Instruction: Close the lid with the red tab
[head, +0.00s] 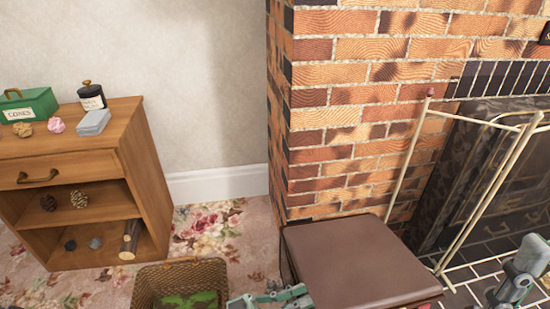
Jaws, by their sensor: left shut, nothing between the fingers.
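A large box with a flat brown lid (350,262) stands in front of the brick fireplace, at the bottom centre right. The lid's top faces up; its front part is cut off by the picture's lower edge. A small reddish patch shows low at the box's right side, but I cannot tell if it is the red tab. My left gripper (298,297) is shut and empty at the box's left front corner; I cannot tell if it touches. My right arm's end (518,272) is at the lower right, apart from the box, and its fingers are not clear.
A wicker basket (143,283) with green contents stands left of the box. A wooden cabinet (100,164) with a green tin (30,104) on top is at the left. A cream fire screen (413,140) stands right, behind the box. Flowered carpet lies between cabinet and box.

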